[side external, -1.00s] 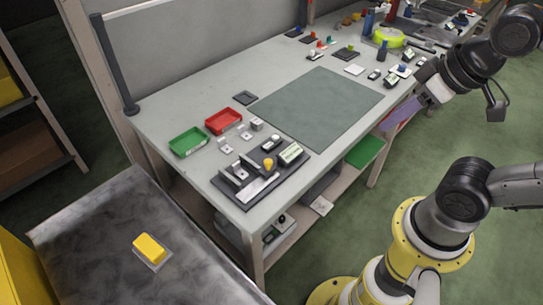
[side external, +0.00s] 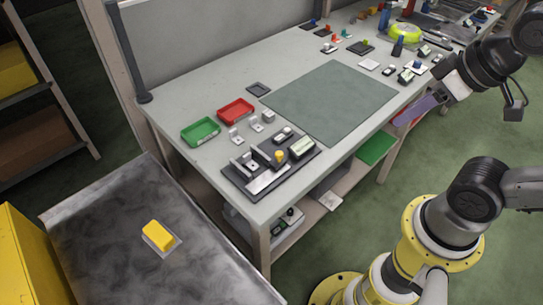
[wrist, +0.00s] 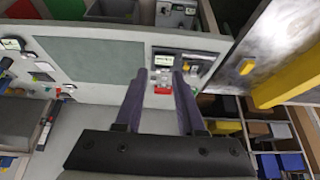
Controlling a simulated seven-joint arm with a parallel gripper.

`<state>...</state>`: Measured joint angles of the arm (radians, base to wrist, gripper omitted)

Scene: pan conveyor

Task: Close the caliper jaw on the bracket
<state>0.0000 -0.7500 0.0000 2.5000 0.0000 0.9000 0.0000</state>
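A dark measuring fixture (side external: 290,172) lies near the front left of the bench, with metal jaw blocks, a yellow knob (side external: 280,155) and a pale display block (side external: 302,147). A small grey bracket (side external: 251,164) appears to stand among the fixture's jaw parts; I cannot tell whether a jaw touches it. The fixture also shows in the wrist view (wrist: 203,57), beyond my fingertips. My gripper (side external: 399,122) hangs near the bench's right edge, well away from the fixture. In the wrist view its two purple fingers (wrist: 157,78) are apart with nothing held between them.
A green tray (side external: 201,143) and a red tray (side external: 236,121) stand behind the fixture, with small grey brackets (side external: 256,124) beside them. A metal surface (side external: 110,215) at left carries a yellow block (side external: 158,235). The green mat (side external: 330,100) is clear. Small tools crowd the far end.

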